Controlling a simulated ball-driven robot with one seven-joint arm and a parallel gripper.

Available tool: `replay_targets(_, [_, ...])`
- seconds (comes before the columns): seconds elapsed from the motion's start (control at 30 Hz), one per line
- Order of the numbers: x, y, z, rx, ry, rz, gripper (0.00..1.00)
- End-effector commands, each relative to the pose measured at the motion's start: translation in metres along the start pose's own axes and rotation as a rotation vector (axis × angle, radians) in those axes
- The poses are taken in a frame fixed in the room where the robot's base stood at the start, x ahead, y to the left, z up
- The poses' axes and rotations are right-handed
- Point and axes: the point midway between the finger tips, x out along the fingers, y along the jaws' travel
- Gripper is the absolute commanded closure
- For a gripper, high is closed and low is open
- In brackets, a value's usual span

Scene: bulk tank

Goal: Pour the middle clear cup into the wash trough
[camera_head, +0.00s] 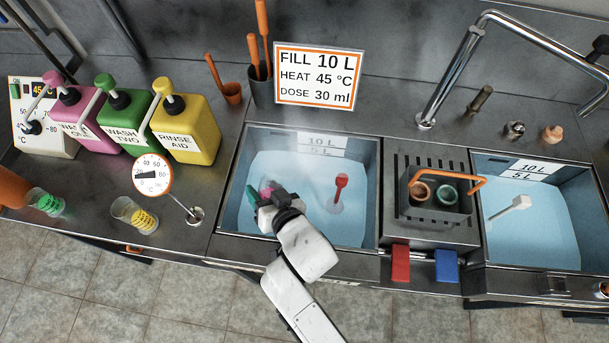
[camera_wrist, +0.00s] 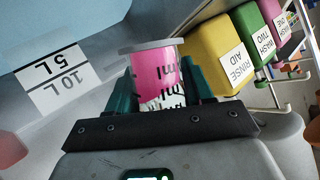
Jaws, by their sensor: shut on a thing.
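My gripper (camera_head: 266,197) is over the left basin (camera_head: 232,190), whose water is pale blue with faint steam above it. The gripper is shut on a clear cup (camera_wrist: 157,75) with pink contents and black ml marks. In the wrist view the cup sits between the two dark green fingers (camera_wrist: 162,92), with a grey flange at its far end. In the head view only a bit of pink shows at the fingers, so the cup's tilt is hard to tell. A clear cup with green contents (camera_head: 46,203) and one with yellow contents (camera_head: 135,216) stand on the left counter.
Pink (camera_head: 72,108), green (camera_head: 125,118) and yellow (camera_head: 187,128) jugs stand behind the cups. A dial thermometer (camera_head: 153,175) leans near the left basin. A red plug (camera_head: 341,183) is in that basin. A draining rack (camera_head: 432,205) separates it from the right basin (camera_head: 578,225).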

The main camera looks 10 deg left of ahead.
Motion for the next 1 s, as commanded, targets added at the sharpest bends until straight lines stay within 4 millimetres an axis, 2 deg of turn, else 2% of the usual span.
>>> replay_targets(0.57, [0.009, 0.024, 0.007, 0.261, -0.062, -0.106, 0.80])
replay_targets(0.8, [0.011, 0.025, 0.011, 0.364, -0.090, -0.148, 0.80])
replay_targets(1.0, [0.010, 0.025, 0.010, 0.387, -0.095, -0.160, 0.80])
